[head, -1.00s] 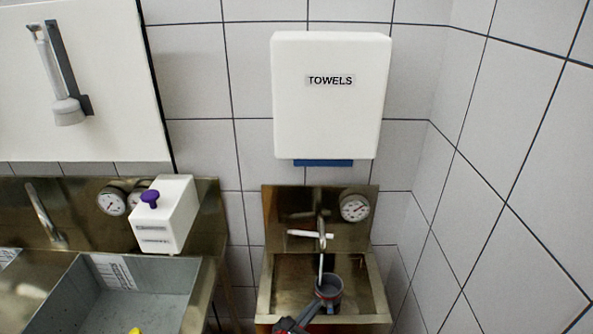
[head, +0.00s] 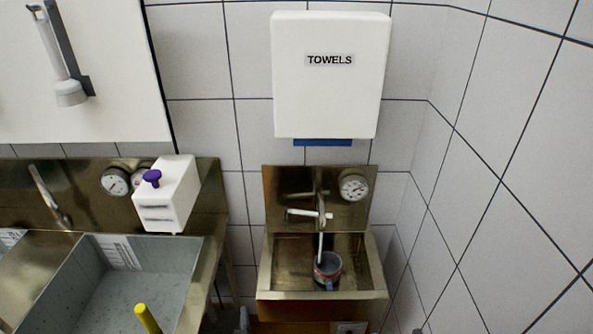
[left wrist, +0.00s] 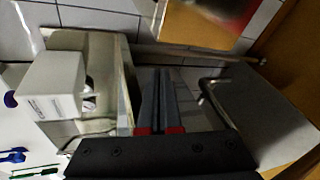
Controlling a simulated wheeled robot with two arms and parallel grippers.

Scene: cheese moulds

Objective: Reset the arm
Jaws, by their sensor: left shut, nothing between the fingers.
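My left gripper (left wrist: 160,75) shows in the left wrist view as two long dark fingers with red bases, lying side by side, shut and empty. In the head view only a small grey part of it (head: 243,320) shows at the bottom edge, left of the small steel sink (head: 274,255). A grey-blue cup with some red (head: 327,270) stands in that sink beneath the tap (head: 320,228), apart from the gripper. My right gripper is not in view.
A grey basin (head: 70,290) in a steel counter stands at left, with a yellow-topped stick (head: 146,317) in front. A white box with a purple knob (head: 168,195) is behind it. A white towel dispenser (head: 328,90) hangs above the small sink. Tiled wall closes the right side.

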